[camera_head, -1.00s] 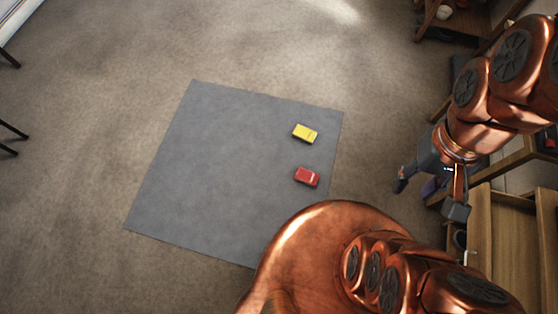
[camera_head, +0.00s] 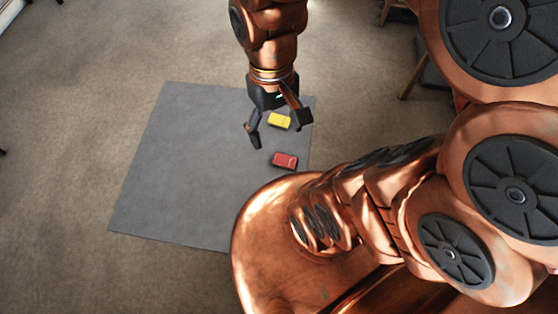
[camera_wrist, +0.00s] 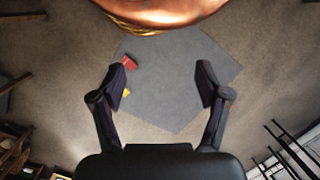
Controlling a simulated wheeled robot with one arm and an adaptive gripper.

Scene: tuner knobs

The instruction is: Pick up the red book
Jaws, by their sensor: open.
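A small red boxy thing (camera_head: 285,160), which must be the red book though it looks rather like a toy car, lies on the grey mat near its right edge. My gripper (camera_head: 279,130) hangs above the mat, just beyond the red thing in the head view, with its two fingers spread and nothing between them. In the wrist view, the red thing (camera_wrist: 129,62) shows by the left fingertip, and the open fingers (camera_wrist: 163,76) frame bare mat. My gripper is clearly higher than the mat; the exact height cannot be told.
A yellow thing (camera_head: 279,121) of similar size lies on the mat close to the red one, seen between my fingers in the head view. The grey mat (camera_head: 180,180) is otherwise bare. Wooden furniture (camera_wrist: 12,145) and dark legs (camera_wrist: 290,150) stand at the wrist view's lower corners.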

